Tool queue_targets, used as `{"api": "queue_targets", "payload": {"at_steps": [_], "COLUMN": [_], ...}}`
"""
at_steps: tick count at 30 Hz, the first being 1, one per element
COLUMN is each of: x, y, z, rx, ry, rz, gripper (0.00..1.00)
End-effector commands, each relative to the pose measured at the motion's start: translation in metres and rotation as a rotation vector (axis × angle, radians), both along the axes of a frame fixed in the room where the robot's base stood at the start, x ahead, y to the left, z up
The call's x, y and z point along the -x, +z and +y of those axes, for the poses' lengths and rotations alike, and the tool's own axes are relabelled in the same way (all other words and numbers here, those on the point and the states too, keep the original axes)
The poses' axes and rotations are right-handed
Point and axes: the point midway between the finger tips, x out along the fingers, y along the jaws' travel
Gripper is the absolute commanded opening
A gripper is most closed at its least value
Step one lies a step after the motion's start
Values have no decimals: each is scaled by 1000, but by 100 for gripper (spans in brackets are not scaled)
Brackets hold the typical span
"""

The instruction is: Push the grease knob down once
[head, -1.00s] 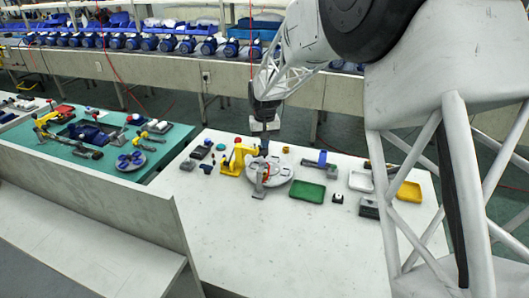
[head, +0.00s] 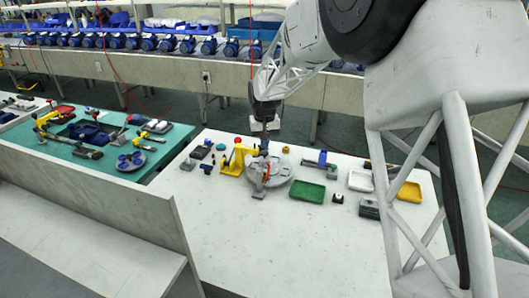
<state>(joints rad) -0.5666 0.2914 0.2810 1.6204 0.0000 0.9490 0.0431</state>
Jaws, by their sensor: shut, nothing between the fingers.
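A yellow stand (head: 236,161) with a small red knob (head: 238,140) on top stands on the white table; I cannot tell for sure that this is the grease knob. Just right of it lies a round grey plate (head: 281,174) bearing a red-orange and grey part (head: 263,171). My gripper (head: 264,149) points down over the back of this plate, right of the yellow stand. Its fingers are shut and look empty. Whether the fingertips touch anything below is too small to tell.
A green tray (head: 307,192), a white tray (head: 361,181) and a yellow tray (head: 409,192) lie to the right. Small dark parts (head: 201,152) lie left of the stand. The table's front (head: 290,250) is clear. A teal bench (head: 165,160) stands at the left.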

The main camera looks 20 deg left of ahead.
Motion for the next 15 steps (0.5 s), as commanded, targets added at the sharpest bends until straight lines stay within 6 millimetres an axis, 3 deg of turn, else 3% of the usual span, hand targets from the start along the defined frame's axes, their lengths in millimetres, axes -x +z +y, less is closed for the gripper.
{"api": "queue_targets", "payload": {"at_steps": [15], "x": [0], "y": [-7], "z": [0], "rx": [0], "ry": [0], "rz": [0], "gripper": [0]}}
